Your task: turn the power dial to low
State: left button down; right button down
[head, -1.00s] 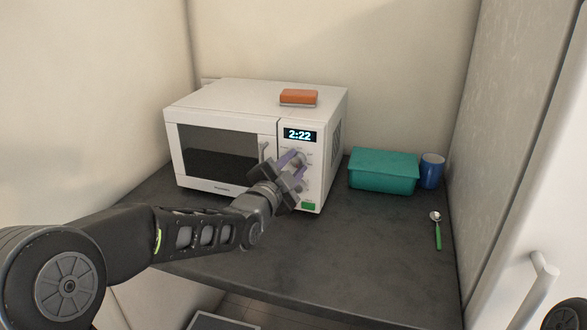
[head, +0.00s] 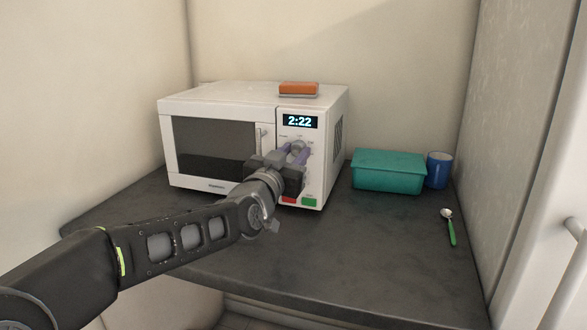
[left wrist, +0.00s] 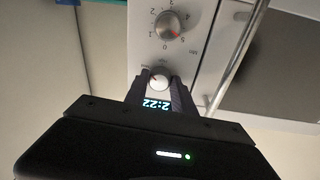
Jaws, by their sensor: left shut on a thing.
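The white microwave (head: 215,101) stands on the dark counter, its door closed and its display (head: 300,121) reading 2:22. The power dial (head: 298,146) is the upper knob, just below the display, partly hidden by my gripper. A second, numbered dial (left wrist: 172,25) is clear of the fingers. My right gripper is out of view.
An orange-brown block (head: 299,88) lies on top of the microwave. A teal box (head: 388,172), a blue cup (head: 438,170) and a green-handled spoon (head: 450,228) are to the right. The door handle (left wrist: 236,55) is close beside the dials. The front counter is clear.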

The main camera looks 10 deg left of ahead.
pick_arm(q)
jog(key=n+b, duration=0.1)
jog(key=n, duration=0.2)
jog(key=shift+f+b, duration=0.2)
jog(key=shift+b, duration=0.15)
jog(key=n+b, duration=0.1)
jog(key=n, duration=0.2)
jog(key=shift+d+r+y, duration=0.1)
jog(key=shift+y, duration=0.3)
jog(key=n, duration=0.3)
jog(key=shift+y+b, duration=0.3)
jog(key=shift+b, duration=0.1)
jog(key=n, duration=0.4)
jog(key=shift+d+b, duration=0.1)
jog(key=shift+b, duration=0.2)
jog(key=n+y, duration=0.1)
jog(key=n, duration=0.3)
jog(key=shift+d+r, duration=0.1)
jog(key=n, duration=0.4)
jog(key=shift+r, duration=0.1)
jog(key=n, duration=0.6)
jog(key=shift+r+n+g+y, duration=0.1)
jog(key=shift+n+g+y, duration=0.2)
jog(key=shift+n+g, duration=0.1)
